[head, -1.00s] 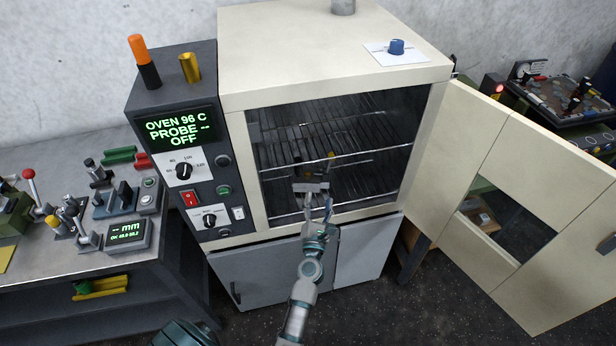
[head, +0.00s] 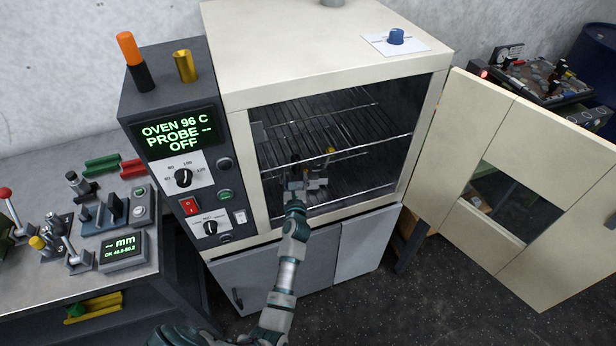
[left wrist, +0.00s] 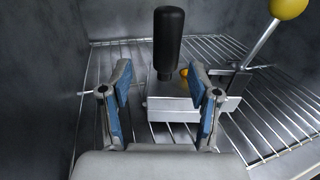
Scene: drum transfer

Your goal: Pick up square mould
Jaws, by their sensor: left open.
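The mould (left wrist: 172,109) is a light grey metal block on a wire rack inside the open oven. It has an upright black handle (left wrist: 169,38) and a lever with a yellow knob (left wrist: 288,8) to its right. In the head view the mould (head: 318,183) is small and partly hidden by my gripper. My left gripper (head: 296,184) is inside the oven's opening, just left of and in front of the mould. In the left wrist view my left gripper (left wrist: 160,80) is open, its blue-padded fingers apart, with the handle showing beyond the gap between them. My right gripper is not in view.
The cream oven (head: 232,100) has bare rack (head: 365,125) behind the mould. Its door (head: 465,130) stands open to the right. A control box (head: 160,100) reading 96 C is at the left, beside a bench (head: 145,255) with levers. The oven walls are close on the left.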

